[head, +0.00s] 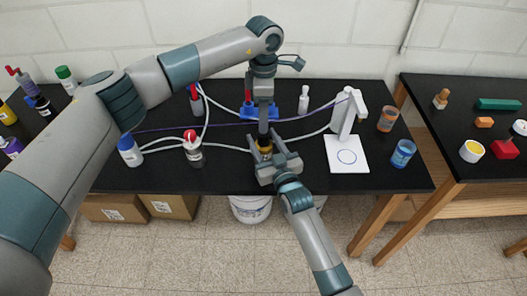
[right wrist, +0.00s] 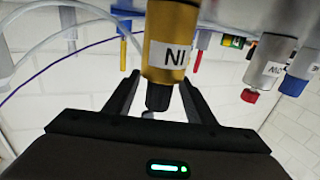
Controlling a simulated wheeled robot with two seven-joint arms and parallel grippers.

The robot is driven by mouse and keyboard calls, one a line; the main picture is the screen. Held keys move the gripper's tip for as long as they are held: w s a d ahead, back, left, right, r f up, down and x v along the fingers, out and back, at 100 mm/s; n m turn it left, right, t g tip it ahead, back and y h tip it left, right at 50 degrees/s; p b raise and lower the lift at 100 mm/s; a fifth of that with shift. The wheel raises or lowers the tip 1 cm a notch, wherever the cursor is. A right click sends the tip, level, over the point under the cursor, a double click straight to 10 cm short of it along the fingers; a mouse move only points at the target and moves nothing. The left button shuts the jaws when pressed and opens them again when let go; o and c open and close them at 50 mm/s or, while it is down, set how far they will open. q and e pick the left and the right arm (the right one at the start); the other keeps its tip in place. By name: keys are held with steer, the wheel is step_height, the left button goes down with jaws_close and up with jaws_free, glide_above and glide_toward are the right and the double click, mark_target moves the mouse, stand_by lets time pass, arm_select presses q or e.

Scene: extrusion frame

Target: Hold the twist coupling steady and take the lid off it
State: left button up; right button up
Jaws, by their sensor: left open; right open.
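The twist coupling (head: 264,146) is a gold cylinder with a dark end, near the front edge of the black bench. In the right wrist view the gold body (right wrist: 170,45) carries a white label, and its black end (right wrist: 158,97) shows between my right fingers. My right gripper (head: 272,158) is open at the coupling's front side; contact cannot be told. My left gripper (head: 263,128) points straight down just above the coupling, and its fingers are seen nearly edge-on. It partly hides the coupling's top in the head view.
A blue-based stand (head: 260,112) is behind the coupling. A labelled grey bottle (head: 193,150) and a blue-capped bottle (head: 130,151) stand left. A white stand (head: 347,152) and cups (head: 403,153) stand right. White and purple cables cross the bench.

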mark_target(263, 151)
steer(key=shift+x, duration=2)
jaws_close()
arm_select(q)
steer(key=shift+n, duration=2.3)
steer(key=shift+f, duration=4)
